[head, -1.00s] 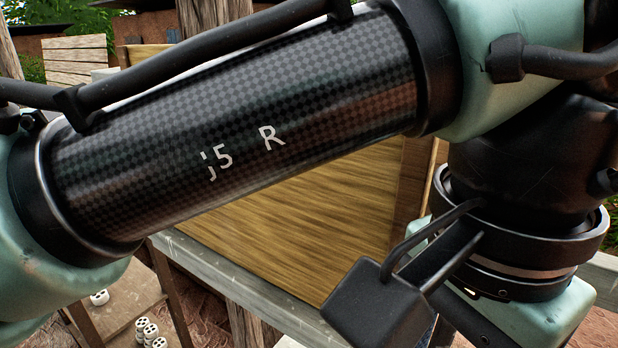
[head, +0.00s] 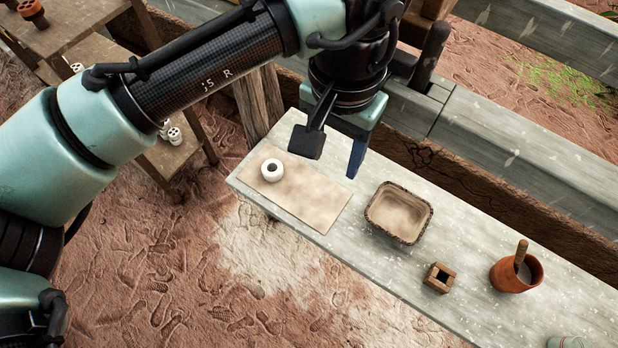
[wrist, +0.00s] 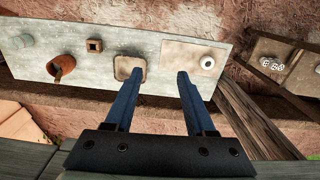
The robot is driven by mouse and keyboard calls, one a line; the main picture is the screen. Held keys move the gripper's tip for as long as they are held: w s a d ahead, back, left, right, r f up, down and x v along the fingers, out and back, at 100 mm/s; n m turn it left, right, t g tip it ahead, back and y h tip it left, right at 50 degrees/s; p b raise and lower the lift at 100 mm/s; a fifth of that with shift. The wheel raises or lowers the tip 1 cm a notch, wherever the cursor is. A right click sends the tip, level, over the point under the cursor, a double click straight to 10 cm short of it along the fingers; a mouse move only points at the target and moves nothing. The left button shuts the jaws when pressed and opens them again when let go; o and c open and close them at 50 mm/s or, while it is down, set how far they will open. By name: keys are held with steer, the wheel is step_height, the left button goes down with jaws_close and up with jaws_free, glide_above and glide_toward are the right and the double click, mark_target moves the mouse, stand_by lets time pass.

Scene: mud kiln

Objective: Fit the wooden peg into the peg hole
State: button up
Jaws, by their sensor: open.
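A small square wooden block with a dark square hole (head: 439,278) sits on the grey bench, right of the middle; it also shows in the wrist view (wrist: 94,45). A wooden stick (head: 521,254) leans in a terracotta pot (head: 510,275) to its right; I cannot tell whether it is the peg. No other peg-like piece is clear. My gripper (wrist: 156,80) is open and empty, with its two blue fingers apart. In the head view, one blue finger (head: 357,158) shows above the back of the bench, between the brown mat and the shallow dish.
The grey bench (head: 380,290) also holds a brown mat (head: 318,205) with a white ring-like piece (head: 271,170), and a shallow square dish (head: 399,213). A beam (head: 540,145) runs behind. A wooden shelf stands at left. Bench space between dish and block is clear.

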steer(key=a+f+n, duration=0.3)
steer(key=f, duration=1)
steer(key=shift+w+a, duration=0.15)
steer(key=shift+w, duration=0.2)
steer(key=shift+f, duration=0.15)
